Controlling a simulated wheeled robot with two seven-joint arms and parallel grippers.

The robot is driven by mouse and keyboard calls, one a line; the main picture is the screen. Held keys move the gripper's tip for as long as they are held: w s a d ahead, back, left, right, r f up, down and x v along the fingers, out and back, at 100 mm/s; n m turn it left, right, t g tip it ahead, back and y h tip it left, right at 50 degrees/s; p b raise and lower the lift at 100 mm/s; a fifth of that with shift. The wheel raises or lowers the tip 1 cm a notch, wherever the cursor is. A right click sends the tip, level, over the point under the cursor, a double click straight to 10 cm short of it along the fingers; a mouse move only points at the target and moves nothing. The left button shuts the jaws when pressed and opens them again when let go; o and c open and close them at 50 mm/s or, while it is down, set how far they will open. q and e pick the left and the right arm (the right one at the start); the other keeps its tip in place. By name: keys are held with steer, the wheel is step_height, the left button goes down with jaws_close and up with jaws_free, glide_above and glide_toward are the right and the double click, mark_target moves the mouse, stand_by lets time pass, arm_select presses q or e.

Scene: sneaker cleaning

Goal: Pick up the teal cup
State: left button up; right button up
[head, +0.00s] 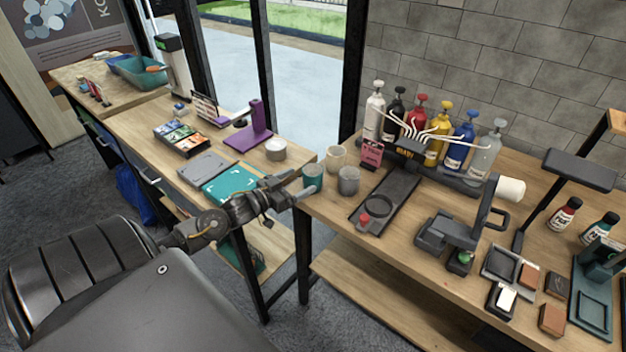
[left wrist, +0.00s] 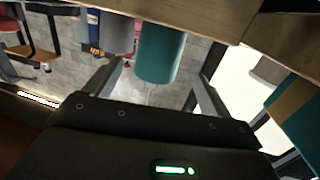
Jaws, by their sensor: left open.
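The teal cup (head: 313,177) stands upright at the left end of the right-hand table, close to the table's corner. It also shows in the left wrist view (left wrist: 160,52), upside down, between my two fingers. My left gripper (head: 301,184) is open at the near-left side of the cup, with its fingers pointing towards it. I cannot tell whether either finger touches the cup. The cup's lower front is partly hidden by the gripper in the head view. My right gripper is not in view.
A grey cup (head: 348,181) stands just right of the teal cup, and a cream cup (head: 336,157) behind it. A black tray (head: 389,196) lies farther right. A white round container (head: 275,149) and a teal mat (head: 231,184) are on the left table.

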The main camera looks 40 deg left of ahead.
mark_target(304, 178)
arm_select(q)
steer(key=shift+w+d, duration=0.1)
steer(key=shift+w, duration=0.35)
steer(key=shift+w+r, duration=0.15)
steer(key=shift+w, duration=0.1)
steer(key=w, duration=0.1)
steer(key=w+d+p, duration=0.1)
steer(key=w, duration=0.1)
steer(key=shift+w, duration=0.3)
steer(key=shift+w+d+f+p, duration=0.1)
steer(key=shift+w+f+p, duration=0.15)
steer(key=shift+w, duration=0.25)
steer(key=c, duration=1.1)
steer(key=shift+o, duration=0.2)
steer(key=shift+r, duration=0.1)
